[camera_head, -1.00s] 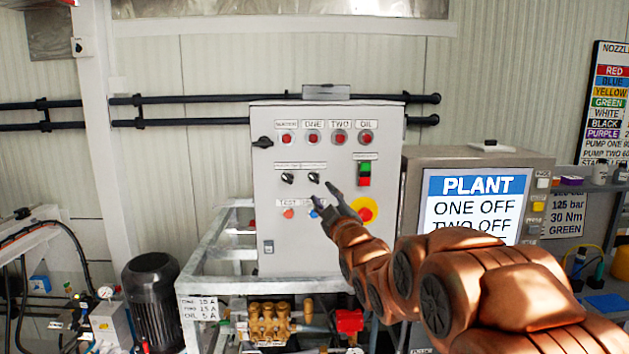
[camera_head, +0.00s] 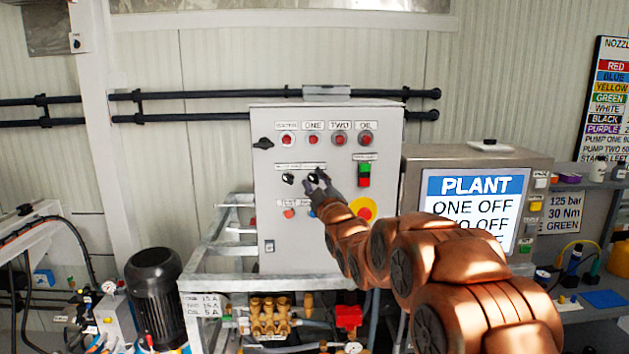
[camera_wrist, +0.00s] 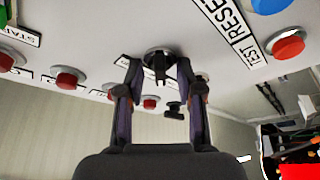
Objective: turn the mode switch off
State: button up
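The grey control cabinet (camera_head: 330,232) carries two black rotary knobs side by side under small labels that I cannot read. The left knob (camera_head: 288,179) is clear of my gripper. My gripper (camera_head: 316,181) is at the right knob (camera_head: 313,178) and partly hides it in the head view. In the wrist view, the panel appears upside down. There my gripper (camera_wrist: 158,66) is open, with one fingertip on either side of a black knob (camera_wrist: 158,62). I cannot tell whether the fingers touch it. I cannot read which knob is the mode switch.
Red lamps (camera_head: 313,139) line the cabinet top. Green and red buttons (camera_head: 364,174) and a yellow-backed red emergency stop (camera_head: 363,210) are right of the knobs. Red test and blue reset buttons (camera_wrist: 288,45) lie below them. The PLANT screen (camera_head: 474,209) reads ONE OFF.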

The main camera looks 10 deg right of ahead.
grip_shut()
jog(key=shift+f+m+b, duration=0.15)
jog(key=shift+m+b, duration=0.15)
jog(key=shift+b, duration=0.4)
jog(key=shift+a+f+m+b, duration=0.15)
jog(key=shift+m+b, duration=0.45)
jog(key=shift+b, duration=0.5)
jog(key=m+t+h+b, duration=0.1)
jog(key=m+b, duration=0.1)
jog(key=b, duration=0.1)
jog(key=shift+f+b, duration=0.15)
jog(key=shift+b, duration=0.2)
jog(key=m+h+b, duration=0.2)
jog(key=m+b, duration=0.1)
jog(key=m, duration=0.1)
jog(key=shift+r+m+h+b, duration=0.15)
jog(key=shift+m+h+b, duration=0.45)
jog(key=shift+m, duration=0.55)
jog(key=shift+r+m+h+b, duration=0.15)
jog(key=shift+m+h+b, duration=0.1)
jog(key=shift+m+h, duration=0.75)
jog(key=shift+m, duration=0.35)
